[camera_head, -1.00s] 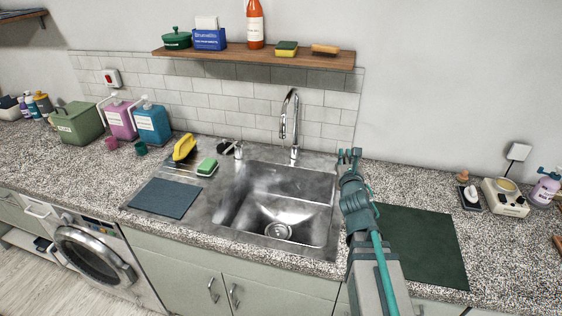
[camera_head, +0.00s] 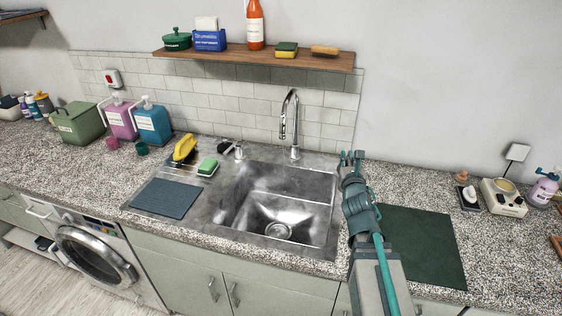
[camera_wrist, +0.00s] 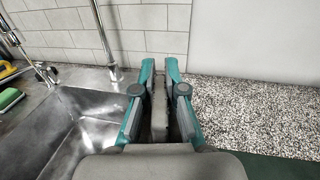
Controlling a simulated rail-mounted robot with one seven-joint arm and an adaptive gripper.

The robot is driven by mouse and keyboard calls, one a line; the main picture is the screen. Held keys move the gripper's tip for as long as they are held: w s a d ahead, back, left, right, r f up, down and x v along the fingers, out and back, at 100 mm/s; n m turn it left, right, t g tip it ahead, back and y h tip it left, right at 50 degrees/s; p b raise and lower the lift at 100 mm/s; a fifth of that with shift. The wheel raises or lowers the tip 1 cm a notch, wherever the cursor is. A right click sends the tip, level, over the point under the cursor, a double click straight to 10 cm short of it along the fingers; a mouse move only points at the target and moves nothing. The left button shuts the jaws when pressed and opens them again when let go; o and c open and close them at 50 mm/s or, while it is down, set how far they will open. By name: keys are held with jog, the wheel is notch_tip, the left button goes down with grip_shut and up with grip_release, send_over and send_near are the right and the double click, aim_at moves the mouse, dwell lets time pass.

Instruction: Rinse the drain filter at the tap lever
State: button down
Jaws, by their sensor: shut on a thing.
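My gripper (camera_head: 352,157) is raised over the counter just right of the sink (camera_head: 262,172). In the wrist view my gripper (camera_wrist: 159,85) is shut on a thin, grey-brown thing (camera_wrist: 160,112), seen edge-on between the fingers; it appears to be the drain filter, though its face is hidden. The chrome tap (camera_head: 291,127) stands behind the sink, left of my gripper and apart from it. The small metal tap lever (camera_head: 239,151) sits on the sink's back left rim; it also shows in the wrist view (camera_wrist: 43,73). The round drain (camera_head: 278,231) is in the basin floor.
A green sponge (camera_head: 208,166) and a yellow item (camera_head: 185,148) lie left of the basin. A dark mat (camera_head: 420,245) lies on the right counter. The basin's interior is open.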

jog(key=shift+w+a+b, duration=0.25)
jog(key=shift+a+b, duration=0.15)
jog(key=shift+s+d, duration=0.1)
jog(key=shift+d, duration=0.05)
jog(key=shift+s+d+p, duration=0.25)
jog(key=shift+d+p, duration=0.1)
jog(key=shift+p, duration=0.35)
jog(key=shift+w+a+f+b, duration=0.1)
jog(key=shift+w+a+b, duration=0.1)
jog(key=shift+b, duration=0.15)
jog(key=shift+w+a, duration=0.15)
jog(key=shift+a, duration=0.15)
jog(key=shift+d, duration=0.1)
jog(key=shift+s+d+p, duration=0.3)
jog(key=shift+s+d, duration=0.05)
jog(key=shift+d, duration=0.05)
jog(key=shift+w+a, duration=0.15)
